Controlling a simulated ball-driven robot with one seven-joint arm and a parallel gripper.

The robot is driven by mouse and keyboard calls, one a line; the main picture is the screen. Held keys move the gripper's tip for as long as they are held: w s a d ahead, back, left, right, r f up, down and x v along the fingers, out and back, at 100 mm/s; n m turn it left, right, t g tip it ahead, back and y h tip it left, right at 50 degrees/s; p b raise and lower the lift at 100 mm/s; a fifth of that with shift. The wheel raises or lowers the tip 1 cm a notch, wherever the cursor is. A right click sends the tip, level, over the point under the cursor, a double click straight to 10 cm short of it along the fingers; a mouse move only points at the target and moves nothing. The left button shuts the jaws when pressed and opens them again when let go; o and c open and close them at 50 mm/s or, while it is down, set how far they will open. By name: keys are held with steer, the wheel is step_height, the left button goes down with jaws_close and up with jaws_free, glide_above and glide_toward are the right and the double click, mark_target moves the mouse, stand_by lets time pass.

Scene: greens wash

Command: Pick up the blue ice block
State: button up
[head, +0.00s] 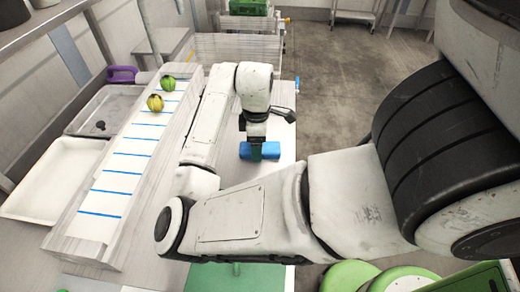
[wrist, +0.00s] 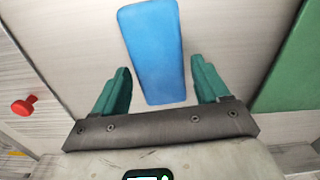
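The blue ice block (head: 268,150) lies on the pale worktop to the right of the raised ruled board in the head view. In the wrist view the blue ice block (wrist: 152,45) runs lengthwise away from me, with its near end between my two green fingers. My gripper (wrist: 160,66) is open, with a gap on each side of the block. In the head view my gripper (head: 256,150) points down at the block, and part of the block is hidden behind it. I cannot tell how far the fingertips are above the worktop.
Two striped round vegetables (head: 161,94) sit on the blue-lined board (head: 112,190). White and grey trays (head: 50,185) lie to its left. A green mat (wrist: 292,70) is right of the block in the wrist view, and a red knob (wrist: 24,105) is left. A green crate (head: 248,7) stands far back.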

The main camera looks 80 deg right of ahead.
steer(key=c, duration=0.9)
steer(key=shift+c, duration=0.2)
steer(key=shift+r, duration=0.1)
